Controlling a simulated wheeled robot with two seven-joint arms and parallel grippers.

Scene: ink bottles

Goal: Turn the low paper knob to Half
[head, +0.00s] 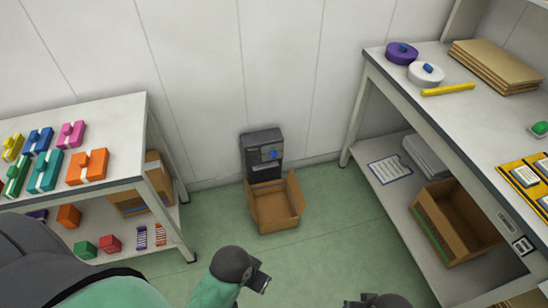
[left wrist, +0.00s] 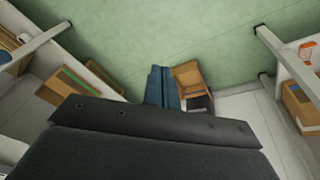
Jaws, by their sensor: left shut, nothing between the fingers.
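A dark grey unit (head: 262,150) stands low against the back wall, with a blue knob (head: 270,154) on its front face. The knob's setting and any labels are too small to read. My left gripper (head: 259,279) is low in the head view, well in front of the unit and apart from it. In the left wrist view, its fingers (left wrist: 162,88) are together and empty, with the dark unit (left wrist: 200,103) partly visible beyond. My right gripper (head: 356,302) is only partly in view at the bottom edge; its fingers cannot be made out clearly.
An open cardboard box (head: 275,203) sits on the floor directly in front of the unit. A shelf table (head: 115,110) with coloured boxes stands left, a workbench (head: 440,120) right.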

